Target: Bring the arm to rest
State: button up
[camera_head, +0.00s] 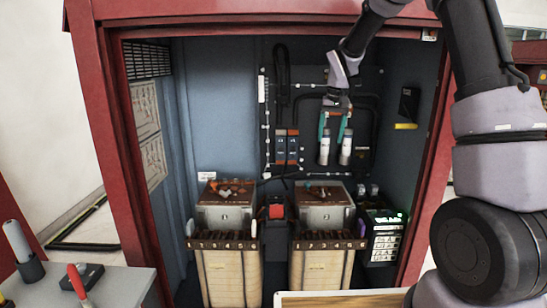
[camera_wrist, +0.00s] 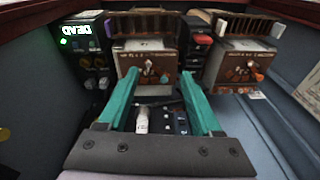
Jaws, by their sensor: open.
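My arm (camera_head: 490,130) reaches from the right side into the open red cabinet. My gripper (camera_head: 333,133) hangs in front of the cabinet's back panel with its teal fingers pointing down. In the wrist view the two teal fingers of my gripper (camera_wrist: 160,78) stand wide apart with nothing held between them. Two white cylinders (camera_head: 325,150) on the back panel appear just below the fingertips in the head view; I cannot tell how close they are to the fingers. One white cylinder (camera_wrist: 142,120) also shows between the fingers in the wrist view.
The red cabinet frame (camera_head: 112,140) encloses the arm's end. Two transformer units (camera_head: 226,270) stand low inside, with a small lit device (camera_head: 385,240) at right. A grey table (camera_head: 120,290) with a red-handled tool (camera_head: 78,280) is at lower left. The cabinet's left interior is clear.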

jog(key=s+d+r+m+t+y, duration=0.1)
jog(key=s+d+r+t, duration=0.15)
jog(key=s+r, duration=0.7)
jog(key=s+d+r+m+t, duration=0.1)
jog(key=s+d+r, duration=0.35)
jog(key=s, duration=0.85)
jog(key=s+r+m+t, duration=0.1)
jog(key=s+t, duration=0.1)
jog(key=s, duration=0.7)
jog(key=shift+s+a+r, duration=0.2)
jog(key=shift+a, duration=0.25)
